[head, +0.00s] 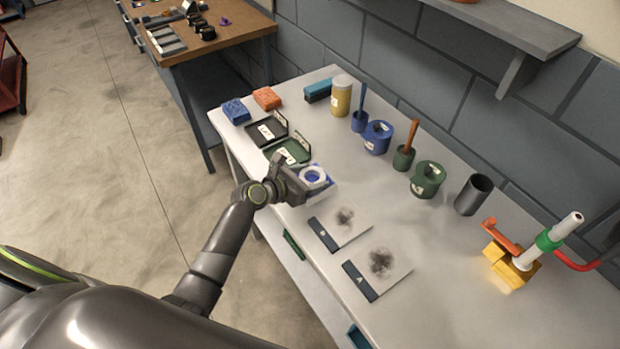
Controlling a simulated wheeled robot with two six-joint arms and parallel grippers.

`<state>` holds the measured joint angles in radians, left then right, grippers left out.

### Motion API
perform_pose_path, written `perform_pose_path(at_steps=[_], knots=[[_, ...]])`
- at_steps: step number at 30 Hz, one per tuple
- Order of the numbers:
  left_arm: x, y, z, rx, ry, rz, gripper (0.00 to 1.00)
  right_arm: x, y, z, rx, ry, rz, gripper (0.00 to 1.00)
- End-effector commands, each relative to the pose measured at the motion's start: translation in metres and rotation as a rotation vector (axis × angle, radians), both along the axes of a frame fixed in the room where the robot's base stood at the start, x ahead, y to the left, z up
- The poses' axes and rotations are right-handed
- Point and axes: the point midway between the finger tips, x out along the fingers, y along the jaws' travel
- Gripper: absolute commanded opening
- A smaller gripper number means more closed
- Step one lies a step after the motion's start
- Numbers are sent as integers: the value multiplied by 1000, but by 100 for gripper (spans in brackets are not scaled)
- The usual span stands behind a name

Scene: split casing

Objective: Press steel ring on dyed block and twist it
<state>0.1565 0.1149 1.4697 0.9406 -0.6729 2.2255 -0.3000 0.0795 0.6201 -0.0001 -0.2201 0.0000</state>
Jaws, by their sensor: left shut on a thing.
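My left gripper (292,184) reaches over the near edge of the white table and is shut on a pale, shiny ring, which I take for the steel ring (313,171). Blue shows around and under the ring (326,183), probably the dyed block or its blue surface. My gripper covers its left part, and I cannot tell whether ring and blue surface touch. Two textured blocks, one blue (235,111) and one orange (266,98), lie at the table's far left. My right gripper is not in view.
A black tray (267,130) and green tray (288,151) lie beyond my gripper. Two smudged pale plates (325,238) (362,285) lie nearer. Blue pot (377,138), green pot (427,180), dark cup (473,195) and yellow fixture (510,266) stand toward the wall. The front right tabletop is clear.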

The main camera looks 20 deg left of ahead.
Motion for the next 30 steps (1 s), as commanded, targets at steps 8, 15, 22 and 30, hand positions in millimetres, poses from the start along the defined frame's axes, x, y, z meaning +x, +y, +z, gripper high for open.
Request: perform_pose_path(at_steps=[8,15,22,30], knots=[[0,1,-4,4,3,-61,25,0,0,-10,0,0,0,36],[0,2,-3,5,3,-108,25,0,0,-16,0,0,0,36],[-1,1,-1,2,3,-119,25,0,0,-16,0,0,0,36],[0,1,0,2,3,-109,25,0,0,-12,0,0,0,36]])
